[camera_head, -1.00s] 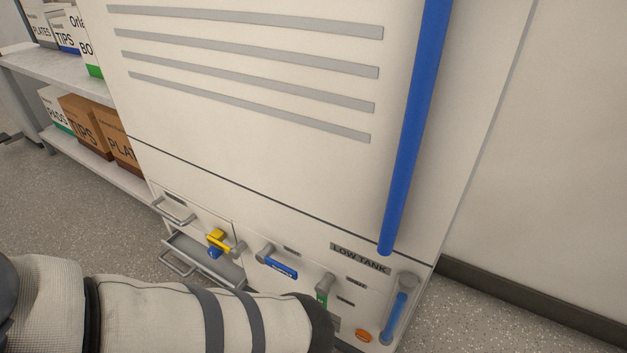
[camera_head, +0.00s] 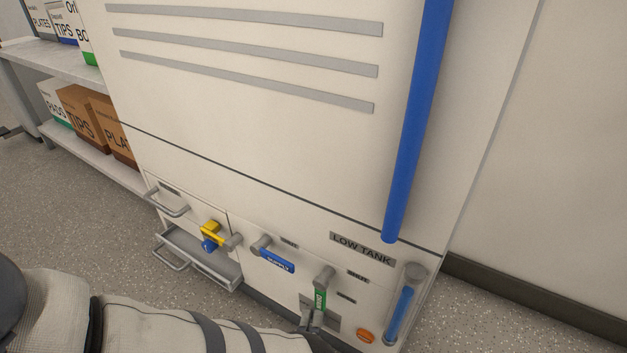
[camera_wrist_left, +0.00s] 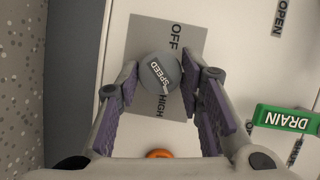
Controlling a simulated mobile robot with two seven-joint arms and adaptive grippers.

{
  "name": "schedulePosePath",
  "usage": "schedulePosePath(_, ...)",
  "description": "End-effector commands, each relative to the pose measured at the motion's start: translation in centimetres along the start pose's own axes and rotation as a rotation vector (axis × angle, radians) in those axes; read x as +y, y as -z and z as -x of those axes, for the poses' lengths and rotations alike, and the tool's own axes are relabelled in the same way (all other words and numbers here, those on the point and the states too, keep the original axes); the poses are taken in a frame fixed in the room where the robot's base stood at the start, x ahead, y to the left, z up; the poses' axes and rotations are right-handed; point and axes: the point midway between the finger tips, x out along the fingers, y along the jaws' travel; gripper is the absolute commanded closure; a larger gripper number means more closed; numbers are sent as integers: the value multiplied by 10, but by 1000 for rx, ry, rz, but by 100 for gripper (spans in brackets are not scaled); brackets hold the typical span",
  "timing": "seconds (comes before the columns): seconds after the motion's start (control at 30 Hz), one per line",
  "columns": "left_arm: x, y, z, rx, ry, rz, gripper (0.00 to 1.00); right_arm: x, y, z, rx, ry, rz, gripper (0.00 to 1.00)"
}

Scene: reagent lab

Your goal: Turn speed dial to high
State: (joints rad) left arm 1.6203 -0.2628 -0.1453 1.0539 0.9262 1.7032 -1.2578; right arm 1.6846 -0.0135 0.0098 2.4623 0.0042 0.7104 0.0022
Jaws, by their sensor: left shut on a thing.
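The speed dial (camera_wrist_left: 161,72) is a round grey knob lettered SPEED on a grey plate (camera_wrist_left: 140,35) in the left wrist view. The plate reads OFF at the top and HIGH below the dial. My left gripper (camera_wrist_left: 160,78) has its purple-padded fingers on either side of the dial and is shut on it. I cannot tell exactly where the dial points. In the head view, my left gripper (camera_head: 313,321) shows only in part at the cabinet's low front, below the green drain handle (camera_head: 320,299). The dial is hidden there. My right gripper is not in view.
The green DRAIN handle (camera_wrist_left: 292,121) is close to the right finger. An orange button (camera_head: 366,336) lies right of the gripper. A blue-handled valve (camera_head: 277,260), a yellow valve (camera_head: 211,230) and an open drawer (camera_head: 205,262) are to the left. A blue bar (camera_head: 412,130) runs above.

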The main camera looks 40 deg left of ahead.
Motion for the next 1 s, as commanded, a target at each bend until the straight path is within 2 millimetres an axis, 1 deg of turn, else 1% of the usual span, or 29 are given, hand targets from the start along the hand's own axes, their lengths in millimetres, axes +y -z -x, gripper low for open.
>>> schedulePosePath(0.2, 1, 0, 0, 1, 53, -127, 94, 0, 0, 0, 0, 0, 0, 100)
schedulePosePath(0.4, 2, 0, 0, 1, 85, -204, 94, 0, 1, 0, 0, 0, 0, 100)
schedulePosePath(0.67, 2, 0, 0, 1, 102, -247, 94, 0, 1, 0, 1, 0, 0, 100)
schedulePosePath(1.0, 2, 0, 0, 1, 104, -251, 94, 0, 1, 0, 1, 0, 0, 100)
